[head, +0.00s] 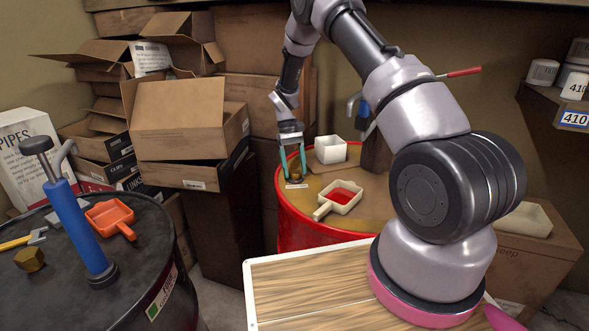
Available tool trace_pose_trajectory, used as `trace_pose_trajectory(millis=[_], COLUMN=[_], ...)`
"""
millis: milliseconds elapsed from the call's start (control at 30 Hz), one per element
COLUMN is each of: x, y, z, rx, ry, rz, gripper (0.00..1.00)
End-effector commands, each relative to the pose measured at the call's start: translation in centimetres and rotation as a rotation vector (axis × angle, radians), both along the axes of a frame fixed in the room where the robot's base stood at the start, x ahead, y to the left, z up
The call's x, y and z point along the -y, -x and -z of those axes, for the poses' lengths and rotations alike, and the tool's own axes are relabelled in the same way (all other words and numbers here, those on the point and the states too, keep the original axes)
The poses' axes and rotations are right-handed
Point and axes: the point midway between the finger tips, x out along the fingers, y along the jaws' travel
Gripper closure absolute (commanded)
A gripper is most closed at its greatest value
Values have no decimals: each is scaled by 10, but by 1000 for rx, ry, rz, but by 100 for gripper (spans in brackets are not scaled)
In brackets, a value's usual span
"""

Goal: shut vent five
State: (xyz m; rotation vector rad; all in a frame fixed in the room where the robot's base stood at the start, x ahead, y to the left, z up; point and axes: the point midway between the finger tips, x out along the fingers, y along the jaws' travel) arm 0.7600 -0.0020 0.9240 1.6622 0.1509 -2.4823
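A red drum (290,231) with a tan top stands beyond the wooden board. A small brass cap (298,183) sits near the left edge of its top, with a white label (296,187) in front; the writing is too small to read. My gripper (295,175) points down at this cap, its two teal fingers apart with the tips at or just above it. I cannot tell whether the fingers touch the cap. Another brass hex cap (30,259) is on the dark drum (140,262) at left. I cannot tell which is vent five.
On the red drum are a white square container (330,149), a scoop with red contents (341,198) and a pump (365,115). The dark drum holds a blue pump (76,222) and an orange scoop (110,218). Cardboard boxes (190,118) stack behind.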

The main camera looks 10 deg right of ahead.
Motion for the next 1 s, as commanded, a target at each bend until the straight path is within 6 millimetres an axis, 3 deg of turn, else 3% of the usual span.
trace_pose_trajectory(millis=[433, 800, 1000], x=[-1, -6, -7], y=[-4, -31, -39], z=[-8, -74, -95], rx=[1, 3, -1], ry=[-1, -1, 0], rz=[-1, 0, 0], gripper=[25, 25, 25])
